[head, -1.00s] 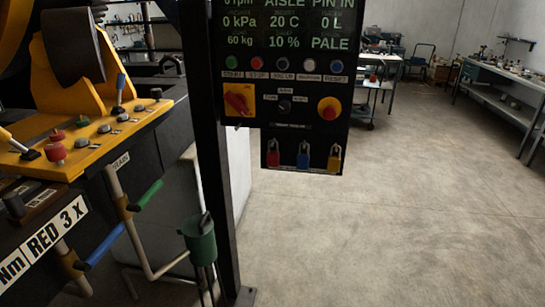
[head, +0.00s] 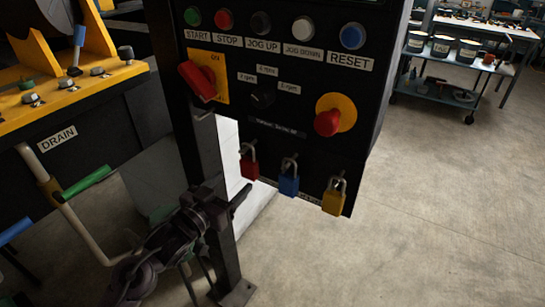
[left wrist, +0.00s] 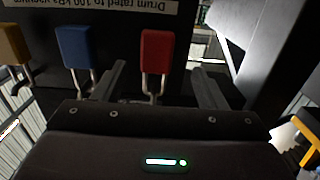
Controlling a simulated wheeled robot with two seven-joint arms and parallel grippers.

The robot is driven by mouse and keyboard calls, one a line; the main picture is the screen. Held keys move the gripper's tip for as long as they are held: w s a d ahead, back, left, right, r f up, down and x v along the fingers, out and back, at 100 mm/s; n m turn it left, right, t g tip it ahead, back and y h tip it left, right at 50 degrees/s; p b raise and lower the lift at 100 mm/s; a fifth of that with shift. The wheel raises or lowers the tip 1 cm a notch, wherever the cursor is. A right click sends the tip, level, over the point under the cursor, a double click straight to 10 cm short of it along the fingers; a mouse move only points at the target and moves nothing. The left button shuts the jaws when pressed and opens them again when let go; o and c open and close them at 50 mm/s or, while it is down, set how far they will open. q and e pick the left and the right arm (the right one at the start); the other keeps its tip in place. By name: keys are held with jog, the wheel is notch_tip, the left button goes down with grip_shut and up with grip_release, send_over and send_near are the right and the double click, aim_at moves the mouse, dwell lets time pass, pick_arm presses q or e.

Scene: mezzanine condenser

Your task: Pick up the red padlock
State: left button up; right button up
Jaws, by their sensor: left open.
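The red padlock (head: 249,168) hangs by its shackle at the lower left of the black control panel (head: 300,112). A blue padlock (head: 289,185) and a yellow padlock (head: 333,202) hang to its right. My left gripper (head: 240,197) is just below the red padlock in the head view. In the left wrist view the panel appears upside down, and the red padlock (left wrist: 157,50) lines up between the two open fingers of my left gripper (left wrist: 159,72). The blue padlock (left wrist: 75,47) is outside the left finger. I cannot tell whether the fingers touch anything. My right gripper is not in view.
A dark post (head: 216,190) stands beside the panel. A red rotary switch (head: 197,81) and a red knob (head: 327,123) stick out above the padlocks. A yellow-topped machine (head: 70,90) is at left. The floor (head: 430,210) at right is clear.

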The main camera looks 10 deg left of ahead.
aim_at(246, 165)
pick_arm(q)
jog(key=shift+w+d+r, duration=0.1)
jog(key=shift+d+r, duration=0.25)
jog(key=shift+r, duration=0.35)
jog(key=shift+w+d+r, duration=0.1)
jog(key=shift+w+r, duration=0.05)
jog(key=shift+w, duration=0.15)
jog(key=shift+w+d+p, duration=0.1)
jog(key=shift+w+p, duration=0.35)
jog(key=shift+w, duration=0.25)
jog(key=p+x, duration=0.1)
jog(key=x, duration=0.3)
jog(key=shift+w+d+r+p, duration=0.2)
jog(key=shift+w+p, duration=0.1)
jog(key=shift+p, duration=0.1)
jog(key=shift+w+d+f, duration=0.15)
jog(key=shift+w+f, duration=0.05)
jog(key=shift+w, duration=0.1)
jog(key=shift+c, duration=0.3)
jog(key=c, duration=1.1)
jog(key=shift+r, duration=0.1)
